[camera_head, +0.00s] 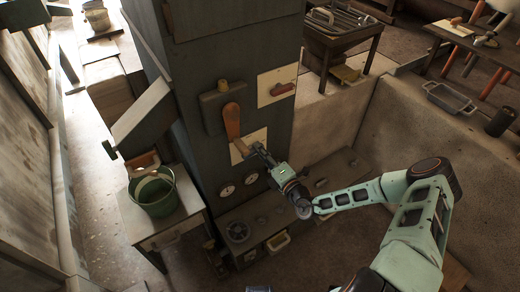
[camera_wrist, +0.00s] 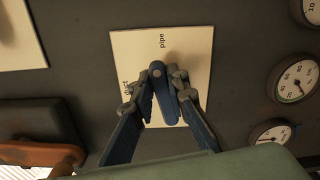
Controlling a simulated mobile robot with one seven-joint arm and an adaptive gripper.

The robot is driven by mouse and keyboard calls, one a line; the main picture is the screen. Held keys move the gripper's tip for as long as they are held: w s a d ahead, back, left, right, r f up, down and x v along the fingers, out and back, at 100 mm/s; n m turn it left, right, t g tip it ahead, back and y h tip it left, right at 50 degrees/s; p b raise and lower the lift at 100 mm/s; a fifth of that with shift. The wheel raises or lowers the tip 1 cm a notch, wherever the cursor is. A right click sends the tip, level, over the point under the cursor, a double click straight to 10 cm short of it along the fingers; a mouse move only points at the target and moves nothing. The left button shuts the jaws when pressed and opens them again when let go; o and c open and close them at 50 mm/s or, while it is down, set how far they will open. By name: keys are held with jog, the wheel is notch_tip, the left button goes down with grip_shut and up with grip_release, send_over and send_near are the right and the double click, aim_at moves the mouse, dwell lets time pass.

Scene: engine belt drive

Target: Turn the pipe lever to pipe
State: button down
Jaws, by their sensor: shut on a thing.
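The pipe lever (camera_wrist: 164,92) shows in the wrist view as a short dark blue bar with a rounded end. It is mounted in front of a cream label plate (camera_wrist: 193,40), which also shows in the head view (camera_head: 243,152). The word "pipe" is readable on the plate; a second word is partly covered by my gripper. My gripper (camera_wrist: 165,97) has its blue fingers on both sides of the lever and is shut on it. In the head view my gripper (camera_head: 256,150) reaches the plate from the lower right, and the lever is mostly hidden.
A brown handle (camera_head: 231,120) hangs close above the plate. A red lever (camera_head: 283,89) sits on another plate at upper right. Round gauges (camera_head: 227,190) are below. A green bucket (camera_head: 152,195) stands on a small table at left.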

jog(key=shift+f+m, duration=0.3)
jog(key=shift+m, duration=0.7)
jog(key=c, duration=1.9)
grip_release()
jog(key=v, duration=1.2)
